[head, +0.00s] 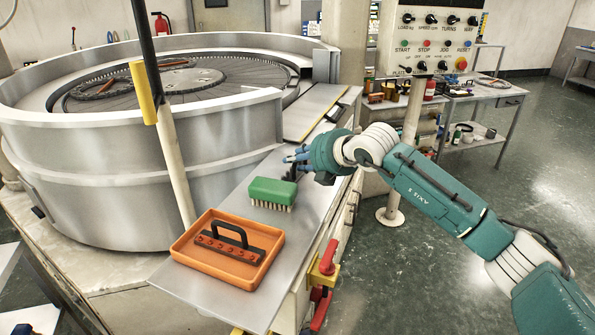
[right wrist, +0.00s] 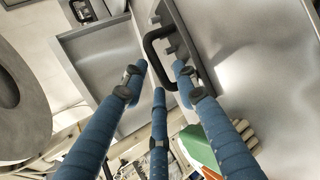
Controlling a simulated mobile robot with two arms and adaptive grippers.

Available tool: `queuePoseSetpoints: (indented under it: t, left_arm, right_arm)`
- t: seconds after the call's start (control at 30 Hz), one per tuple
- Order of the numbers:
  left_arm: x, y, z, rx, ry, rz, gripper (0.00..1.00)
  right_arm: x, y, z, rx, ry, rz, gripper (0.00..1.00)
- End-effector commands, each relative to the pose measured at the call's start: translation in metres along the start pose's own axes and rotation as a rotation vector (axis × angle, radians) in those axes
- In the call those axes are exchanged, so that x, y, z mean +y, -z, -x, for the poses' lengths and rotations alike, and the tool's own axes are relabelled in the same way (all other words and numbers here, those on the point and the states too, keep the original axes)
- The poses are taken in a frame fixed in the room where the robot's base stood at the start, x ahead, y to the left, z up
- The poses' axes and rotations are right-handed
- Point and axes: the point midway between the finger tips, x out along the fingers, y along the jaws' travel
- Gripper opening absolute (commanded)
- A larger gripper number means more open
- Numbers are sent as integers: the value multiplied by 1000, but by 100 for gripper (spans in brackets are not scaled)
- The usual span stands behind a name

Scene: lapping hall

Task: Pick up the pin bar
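My right gripper (head: 293,160) is over the far part of the steel shelf (head: 215,285), behind the green brush. In the right wrist view its blue fingers (right wrist: 160,75) are spread, with a black handle (right wrist: 149,44) between them. Small grey pegs show beside the handle, and the fingers do not look closed on it. The body under this handle is mostly hidden, so I cannot tell whether it is the pin bar. A dark bar (head: 225,246) with a black handle and a row of red-orange spots lies in the orange tray (head: 185,258). My left gripper is not in view.
The green brush (head: 272,189) lies bristles down between tray and gripper; its green body (right wrist: 196,148) edges the right wrist view. A large round lapping machine (head: 130,165) stands at left. A control panel (head: 432,38) stands behind. Red handles (head: 327,258) hang at the shelf's right edge.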

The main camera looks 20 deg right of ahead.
Motion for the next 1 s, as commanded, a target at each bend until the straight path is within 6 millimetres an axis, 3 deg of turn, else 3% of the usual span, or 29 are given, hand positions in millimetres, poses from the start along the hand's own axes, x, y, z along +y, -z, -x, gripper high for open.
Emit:
queuePoseSetpoints:
  t: [0.03,0.1,0.67,0.87,1.0]
  left_arm:
    - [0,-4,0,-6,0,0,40]
    - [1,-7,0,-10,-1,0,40]
    - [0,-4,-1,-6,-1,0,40]
    - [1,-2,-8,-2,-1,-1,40]
    - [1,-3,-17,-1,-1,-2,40]
  right_arm:
    - [0,0,0,0,0,0,14]
    - [0,0,0,0,0,0,0]
    - [5,-1,3,0,-5,-1,0]
    - [24,-6,14,-2,-9,1,0]
    - [51,-13,30,-3,-13,1,0]
